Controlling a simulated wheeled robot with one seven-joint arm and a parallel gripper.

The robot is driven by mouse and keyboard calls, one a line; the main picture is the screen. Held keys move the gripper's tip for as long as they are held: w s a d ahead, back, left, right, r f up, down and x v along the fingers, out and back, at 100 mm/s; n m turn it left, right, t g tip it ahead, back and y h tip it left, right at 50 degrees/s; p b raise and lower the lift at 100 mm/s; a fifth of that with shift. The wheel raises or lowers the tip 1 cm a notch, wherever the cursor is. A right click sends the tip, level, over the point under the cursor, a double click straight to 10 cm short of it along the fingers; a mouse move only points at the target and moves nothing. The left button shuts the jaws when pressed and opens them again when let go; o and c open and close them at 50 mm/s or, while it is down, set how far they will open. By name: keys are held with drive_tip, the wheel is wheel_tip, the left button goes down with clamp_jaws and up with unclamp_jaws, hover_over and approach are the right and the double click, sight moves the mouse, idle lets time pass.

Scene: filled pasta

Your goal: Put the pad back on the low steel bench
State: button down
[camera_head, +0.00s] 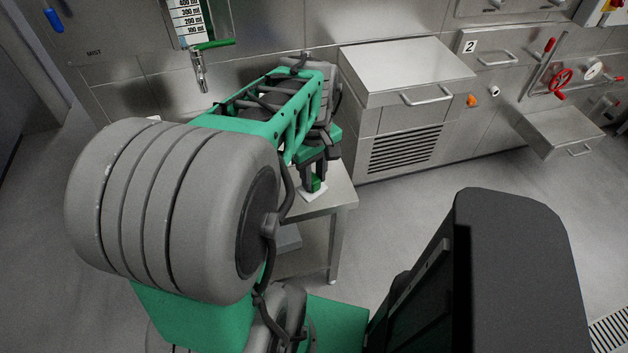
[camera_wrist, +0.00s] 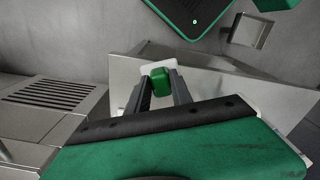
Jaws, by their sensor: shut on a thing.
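In the wrist view the white plate (camera_wrist: 158,65) sits beyond the green block (camera_wrist: 160,83). My gripper (camera_head: 313,180) points down over the bench with its fingers shut on the green block; it also shows in the wrist view (camera_wrist: 160,88). The low steel bench (camera_head: 342,199) stands below, its left part hidden by my arm. I cannot tell whether the plate touches the bench top.
A steel cabinet (camera_head: 408,72) with a vented front stands behind, right of the bench. A tap (camera_head: 200,72) is on the back wall. A pulled-out steel shelf (camera_head: 560,128), below a red handwheel (camera_head: 562,78), juts out at right. The floor between is clear.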

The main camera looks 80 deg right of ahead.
drive_tip(key=d+f, duration=0.2)
drive_tip(key=w+d+f, duration=0.1)
drive_tip(key=d+f, duration=0.3)
drive_tip(key=d, duration=0.1)
drive_tip(key=shift+w+f, duration=0.3)
drive_tip(key=shift+f, duration=0.05)
drive_tip(key=shift+d+f, duration=0.15)
drive_tip(key=shift+f, duration=1.55)
drive_tip(key=c, duration=1.1)
unclamp_jaws()
drive_tip(key=shift+f, duration=0.15)
drive_tip(key=shift+c, duration=0.2)
